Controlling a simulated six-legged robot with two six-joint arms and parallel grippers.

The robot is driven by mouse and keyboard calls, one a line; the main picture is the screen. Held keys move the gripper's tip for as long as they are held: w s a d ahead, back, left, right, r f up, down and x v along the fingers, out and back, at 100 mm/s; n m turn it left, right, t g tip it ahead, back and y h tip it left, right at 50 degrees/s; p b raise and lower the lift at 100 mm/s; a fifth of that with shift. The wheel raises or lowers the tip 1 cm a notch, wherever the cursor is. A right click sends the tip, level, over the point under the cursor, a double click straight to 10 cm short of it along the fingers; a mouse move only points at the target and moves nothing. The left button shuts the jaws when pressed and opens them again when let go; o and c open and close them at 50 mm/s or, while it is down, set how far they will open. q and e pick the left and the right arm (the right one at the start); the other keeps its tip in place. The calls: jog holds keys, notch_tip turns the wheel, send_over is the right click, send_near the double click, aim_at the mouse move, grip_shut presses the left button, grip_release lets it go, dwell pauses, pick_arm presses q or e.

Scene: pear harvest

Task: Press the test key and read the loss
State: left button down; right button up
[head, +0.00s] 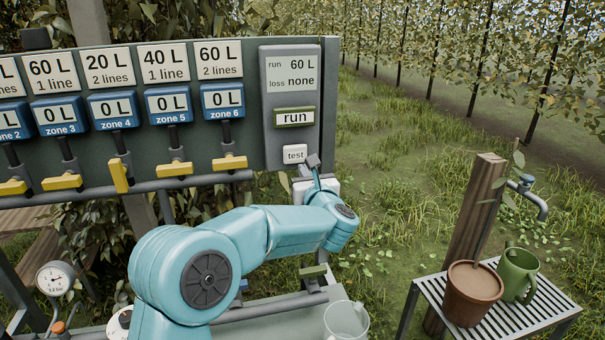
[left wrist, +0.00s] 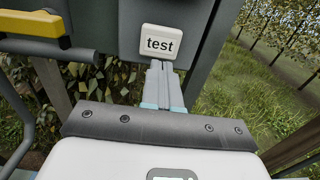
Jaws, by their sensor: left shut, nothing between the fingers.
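The white test key (head: 295,154) sits at the bottom of the grey control panel (head: 309,60). The panel display (head: 290,74) reads "run 60 L" and "loss none". A green-framed run key (head: 295,117) is above the test key. My left gripper (head: 313,161) is shut and empty, with its tips just right of and below the test key in the head view. In the left wrist view the shut fingers (left wrist: 160,66) point at the lower edge of the test key (left wrist: 160,42). I cannot tell whether they touch it. My right gripper is not in view.
Left of the panel, several zone meters read 0 L, such as zone 6 (head: 223,99), above yellow valve handles (head: 229,162). A pressure gauge (head: 54,278) is lower left.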

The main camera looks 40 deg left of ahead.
pick_arm(q)
jog(key=b+v, duration=0.1)
jog(key=v, duration=0.4)
jog(key=shift+s+d+f+b, duration=0.1)
jog(key=shift+d+b, duration=0.15)
jog(key=shift+b, duration=0.05)
jog(key=shift+s, duration=0.15)
